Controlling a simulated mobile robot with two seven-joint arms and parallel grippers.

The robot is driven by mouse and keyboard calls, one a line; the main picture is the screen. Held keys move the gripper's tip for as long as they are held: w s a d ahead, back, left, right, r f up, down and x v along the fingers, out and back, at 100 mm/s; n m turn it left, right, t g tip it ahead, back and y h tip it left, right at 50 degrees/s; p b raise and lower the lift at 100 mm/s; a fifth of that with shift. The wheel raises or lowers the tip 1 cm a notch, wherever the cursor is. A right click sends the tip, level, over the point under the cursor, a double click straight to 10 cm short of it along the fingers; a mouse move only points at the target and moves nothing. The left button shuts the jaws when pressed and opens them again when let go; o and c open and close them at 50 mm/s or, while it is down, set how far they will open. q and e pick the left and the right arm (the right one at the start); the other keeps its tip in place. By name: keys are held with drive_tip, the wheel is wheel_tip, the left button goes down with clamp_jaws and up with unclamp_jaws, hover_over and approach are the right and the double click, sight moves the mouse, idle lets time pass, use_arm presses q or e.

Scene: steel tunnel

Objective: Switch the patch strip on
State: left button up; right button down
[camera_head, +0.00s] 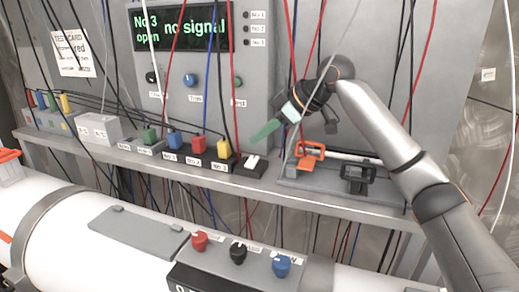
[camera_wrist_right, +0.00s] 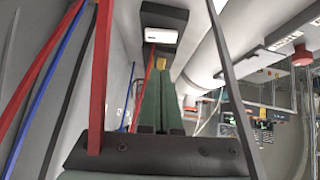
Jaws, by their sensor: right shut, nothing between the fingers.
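The switch also shows as a white patch on a dark block in the right wrist view (camera_wrist_right: 152,35). My right gripper (camera_head: 256,141) has green fingers, shut and empty. They point down-left, just above the switch and apart from it in the head view. I cannot tell the rocker's position. My left gripper is not in view.
A display (camera_head: 181,27) reads "No 3 open" and "no signal". Many loose cables hang across the panel and near my right arm. A latch fixture with orange (camera_head: 309,153) and black (camera_head: 357,177) clamps stands right of the switch. A white pipe (camera_head: 75,222) runs below.

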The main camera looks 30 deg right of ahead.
drive_tip(key=v, duration=0.9)
drive_tip(key=shift+f+b, duration=0.15)
drive_tip(key=shift+b, duration=0.15)
